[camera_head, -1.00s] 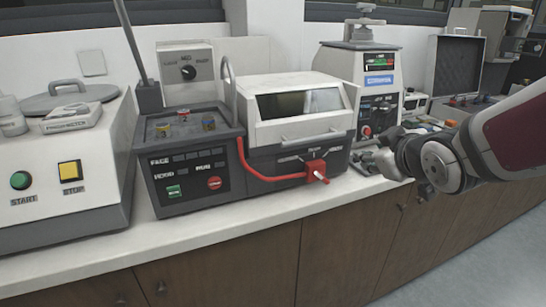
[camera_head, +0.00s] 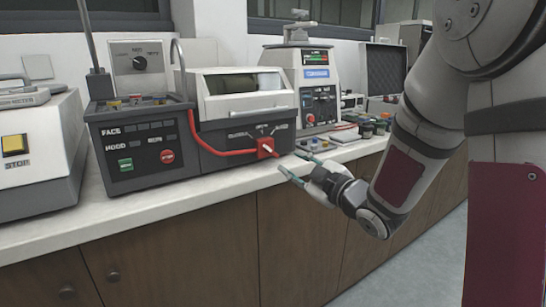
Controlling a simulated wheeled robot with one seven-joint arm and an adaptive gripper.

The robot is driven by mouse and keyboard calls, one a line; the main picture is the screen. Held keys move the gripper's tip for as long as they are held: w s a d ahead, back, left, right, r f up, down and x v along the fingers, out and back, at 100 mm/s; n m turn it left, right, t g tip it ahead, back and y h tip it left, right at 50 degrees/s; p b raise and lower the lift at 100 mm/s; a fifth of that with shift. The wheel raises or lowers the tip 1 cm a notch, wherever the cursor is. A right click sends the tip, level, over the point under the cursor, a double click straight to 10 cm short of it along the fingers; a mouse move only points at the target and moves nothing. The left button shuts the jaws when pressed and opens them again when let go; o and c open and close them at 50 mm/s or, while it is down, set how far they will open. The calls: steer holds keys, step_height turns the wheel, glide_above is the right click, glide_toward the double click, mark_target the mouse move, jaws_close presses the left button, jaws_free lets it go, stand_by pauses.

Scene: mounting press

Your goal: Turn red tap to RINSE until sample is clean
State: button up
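The red tap (camera_head: 265,148) sits on the front right of the grey grinding machine (camera_head: 160,190), with a red hose (camera_head: 222,152) running left from it. Small labels are printed around the tap, too small to read surely. My gripper (camera_head: 288,162) is just to the right of the tap and slightly below it, in front of the machine. Its two fingers, with greenish pads, are spread apart with nothing between them, and it appears not to touch the tap. The machine's pale hood (camera_head: 245,95) is down with a dark window. No sample can be made out.
A white press machine (camera_head: 315,85) stands behind on the right, with several small jars (camera_head: 375,125) beside it. A unit with a yellow STOP button (camera_head: 15,146) is at the left. The counter's front edge (camera_head: 150,215) is clear.

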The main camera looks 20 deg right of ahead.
mark_target(272, 152)
steer(key=b+x, duration=0.1)
steer(key=x, duration=0.9)
steer(key=shift+w, duration=0.1)
jaws_close()
